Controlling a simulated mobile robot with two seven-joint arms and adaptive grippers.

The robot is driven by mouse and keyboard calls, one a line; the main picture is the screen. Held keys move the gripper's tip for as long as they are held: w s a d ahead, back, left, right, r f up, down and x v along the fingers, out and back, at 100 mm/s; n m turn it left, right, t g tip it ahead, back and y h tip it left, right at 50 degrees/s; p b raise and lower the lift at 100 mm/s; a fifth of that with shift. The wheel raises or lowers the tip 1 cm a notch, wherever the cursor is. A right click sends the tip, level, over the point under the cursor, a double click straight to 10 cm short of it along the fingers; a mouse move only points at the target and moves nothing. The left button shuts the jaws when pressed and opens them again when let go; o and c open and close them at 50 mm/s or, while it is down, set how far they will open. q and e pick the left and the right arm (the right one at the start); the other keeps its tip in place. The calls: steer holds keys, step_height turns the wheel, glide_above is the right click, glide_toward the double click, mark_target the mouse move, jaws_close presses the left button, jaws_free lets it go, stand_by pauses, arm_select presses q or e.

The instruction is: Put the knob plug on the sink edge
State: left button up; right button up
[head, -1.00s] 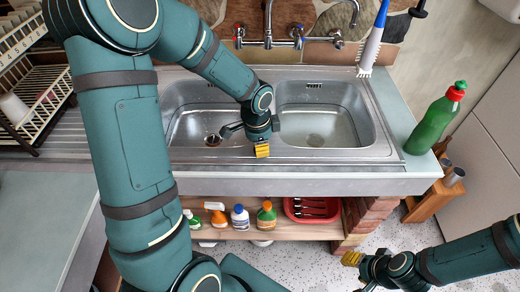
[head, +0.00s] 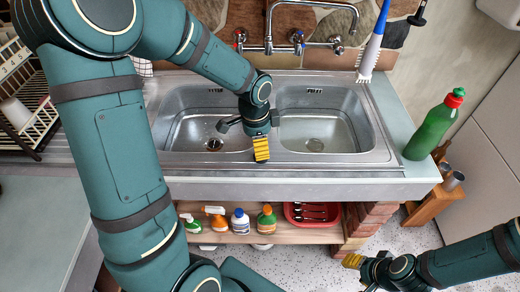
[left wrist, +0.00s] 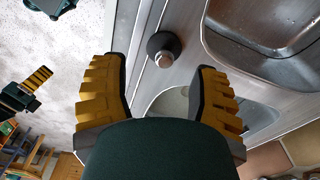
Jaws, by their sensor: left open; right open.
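The knob plug (left wrist: 163,48) is a dark round disc with a shiny metal knob. In the left wrist view it appears to rest on the steel front edge of the sink (left wrist: 139,70), beside a basin. My left gripper (left wrist: 160,70) is open; its two yellow-padded fingers are spread on either side below the plug, which lies beyond the tips, apart from them. In the head view the left gripper (head: 261,149) hangs over the sink's front middle and I cannot make out the plug there. My right gripper (head: 354,264) is open and empty above the floor at lower right.
The double sink has a left basin with a drain (head: 214,144) and a right basin (head: 322,122). A tap (head: 268,38) is behind. A green bottle (head: 434,126) stands right of the sink. Several bottles and a red tray (head: 312,213) are on the shelf below.

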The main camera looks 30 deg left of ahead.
arm_select(q)
step_height(320, 180, up, 7)
steer(key=p, duration=0.1)
steer(key=shift+s+a, duration=0.15)
steer(key=shift+s, duration=0.05)
arm_select(e)
steer(key=shift+w+r, duration=0.25)
steer(key=shift+r, duration=0.5)
